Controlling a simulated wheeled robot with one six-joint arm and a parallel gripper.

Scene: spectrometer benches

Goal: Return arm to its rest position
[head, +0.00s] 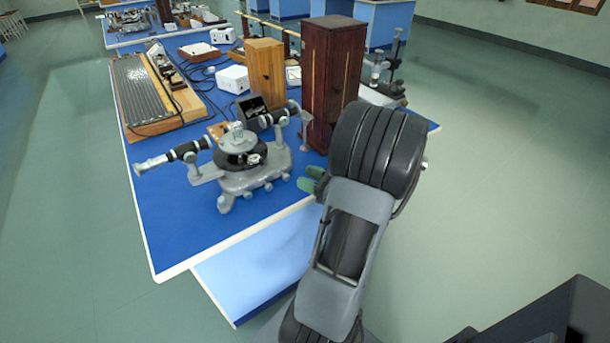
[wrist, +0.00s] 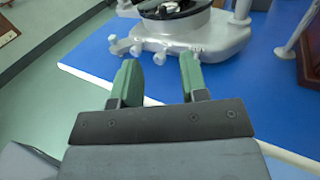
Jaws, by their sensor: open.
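My gripper (wrist: 158,80) is open and empty in the wrist view, its two green fingers apart. The fingers point towards the near edge of the blue bench and the spectrometer base beyond it. In the head view the gripper's green fingertips (head: 312,180) show at the bench's front edge, just right of the spectrometer. My arm (head: 350,220) hides the rest of the gripper there. The spectrometer (head: 240,175) stands upright on the blue bench top (head: 180,230). Its grey base (wrist: 190,35) shows in the wrist view, apart from the fingers.
A tall dark wooden box (head: 332,75) stands close behind my arm. A lighter wooden box (head: 265,72), a white box (head: 232,79) and a ridged board (head: 145,92) are farther back on the bench. The green floor (head: 500,180) to the right is clear.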

